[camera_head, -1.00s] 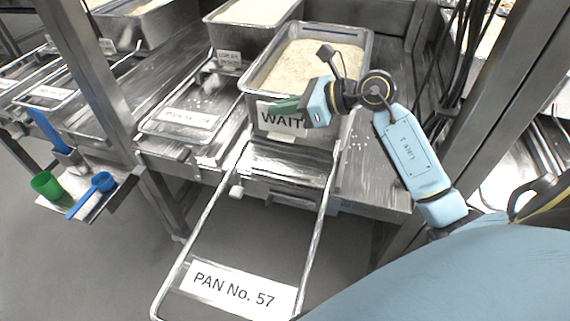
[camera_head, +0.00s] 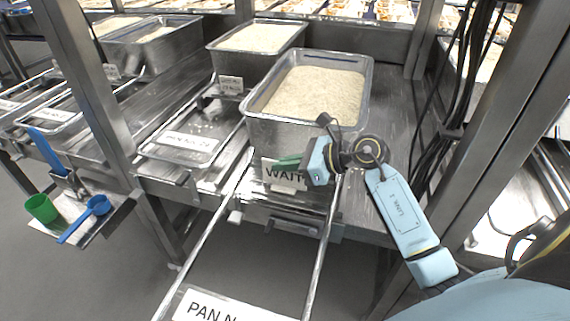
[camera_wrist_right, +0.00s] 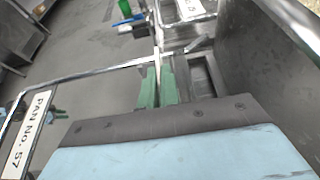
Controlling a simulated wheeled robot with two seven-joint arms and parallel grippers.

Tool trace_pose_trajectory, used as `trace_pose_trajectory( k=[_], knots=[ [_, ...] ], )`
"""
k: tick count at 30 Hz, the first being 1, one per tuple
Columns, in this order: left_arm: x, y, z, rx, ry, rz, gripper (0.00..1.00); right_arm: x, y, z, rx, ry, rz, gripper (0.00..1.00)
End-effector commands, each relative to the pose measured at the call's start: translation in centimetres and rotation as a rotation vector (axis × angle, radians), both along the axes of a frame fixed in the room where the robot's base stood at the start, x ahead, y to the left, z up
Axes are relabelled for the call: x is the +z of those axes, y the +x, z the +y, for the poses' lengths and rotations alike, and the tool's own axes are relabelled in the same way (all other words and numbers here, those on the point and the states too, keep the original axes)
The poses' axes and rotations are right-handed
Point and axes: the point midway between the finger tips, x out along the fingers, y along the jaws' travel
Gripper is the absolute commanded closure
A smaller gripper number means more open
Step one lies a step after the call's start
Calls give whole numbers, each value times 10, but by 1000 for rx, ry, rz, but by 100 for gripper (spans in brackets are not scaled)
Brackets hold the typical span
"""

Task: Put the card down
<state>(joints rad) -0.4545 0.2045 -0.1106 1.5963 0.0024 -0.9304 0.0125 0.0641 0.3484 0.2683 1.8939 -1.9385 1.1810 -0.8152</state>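The card (camera_head: 279,174) is white with the black word "WAIT". It is upright in front of the large rice pan (camera_head: 262,133), below the pan's rim. My right gripper (camera_head: 288,160) has green fingers at the card's upper edge and covers its right end. In the right wrist view my gripper's fingers (camera_wrist_right: 158,88) are close together, with the card's thin pale edge (camera_wrist_right: 157,62) between them. The gripper looks shut on the card. I cannot tell whether the card's lower edge touches anything. My left gripper is not in view.
A pull-out wire frame labelled "PAN No. 57" (camera_head: 228,306) extends below the card. More rice pans (camera_head: 235,62) stand behind left. A green cup (camera_head: 42,208) and blue scoop (camera_head: 97,206) are on a side shelf at left. A metal post (camera_head: 490,130) and cables stand right.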

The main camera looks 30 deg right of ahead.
Motion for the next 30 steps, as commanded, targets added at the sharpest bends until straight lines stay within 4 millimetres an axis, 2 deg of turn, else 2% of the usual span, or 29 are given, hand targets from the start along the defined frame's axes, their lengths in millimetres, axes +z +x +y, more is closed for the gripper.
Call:
trace_pose_trajectory(
  k=[7, 12, 24, 30],
  knots=[
    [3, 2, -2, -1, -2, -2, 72, -3, 0, 0, 1, 0, 0, 100],
    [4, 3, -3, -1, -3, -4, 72, -2, 0, 0, 1, 0, 0, 75],
    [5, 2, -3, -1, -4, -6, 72, 2, 0, 0, 0, 1, -1, 74],
    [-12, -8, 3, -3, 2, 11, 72, 15, -26, -23, -1, -5, 2, 74]
  ],
)
